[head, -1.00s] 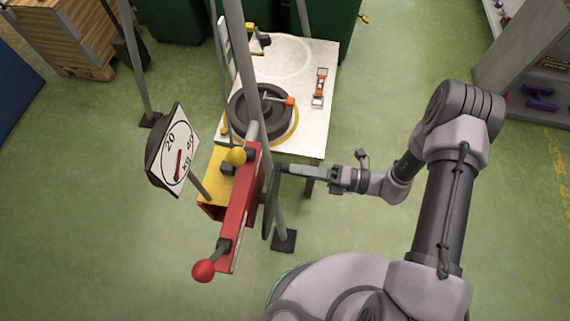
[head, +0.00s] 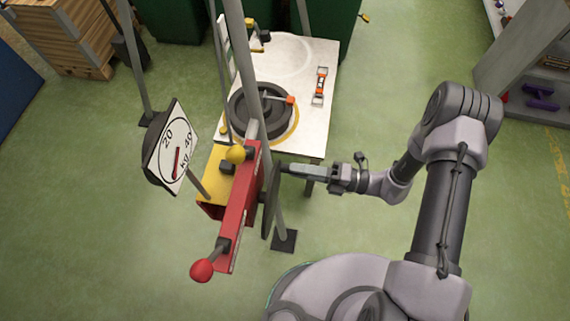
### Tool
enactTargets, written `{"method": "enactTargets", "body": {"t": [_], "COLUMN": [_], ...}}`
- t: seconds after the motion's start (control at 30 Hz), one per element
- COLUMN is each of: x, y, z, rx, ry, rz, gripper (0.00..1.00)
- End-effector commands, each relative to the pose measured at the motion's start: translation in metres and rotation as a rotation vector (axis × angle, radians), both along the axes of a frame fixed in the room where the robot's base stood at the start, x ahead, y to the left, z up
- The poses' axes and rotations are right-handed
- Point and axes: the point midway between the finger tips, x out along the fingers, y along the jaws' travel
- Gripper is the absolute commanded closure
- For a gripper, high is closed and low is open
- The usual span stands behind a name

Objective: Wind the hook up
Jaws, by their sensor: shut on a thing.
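A red and yellow winch housing (head: 239,205) stands at the middle, with a dark handwheel (head: 268,208) seen nearly edge-on at its right side. My gripper (head: 284,168) reaches in from the right and is shut at the upper part of this wheel. The exact grip point is small and partly hidden. A red-knobbed lever (head: 203,269) points toward the lower left, and a yellow knob (head: 236,155) sits on top. A dial marked in kg (head: 172,150) with a red needle stands to the left. I cannot make out a hanging hook.
Grey posts (head: 240,60) rise close to the winch. Wooden crates (head: 70,35) stand at the back left. The green floor is free at right and left.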

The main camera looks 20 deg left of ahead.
Motion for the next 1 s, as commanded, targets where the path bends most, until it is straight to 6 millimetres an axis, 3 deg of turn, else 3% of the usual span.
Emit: {"method": "enactTargets", "body": {"t": [0.17, 0.57, 1.0], "x": [0.000, -0.001, -0.006], "y": [0.000, 0.000, -0.001], "z": [-0.015, -0.017, -0.043], "rx": [-0.031, -0.042, -0.111], "ry": [0.116, 0.160, 0.446], "rz": [0.004, 0.005, 0.005], "gripper": [1.00, 1.00, 1.00]}}
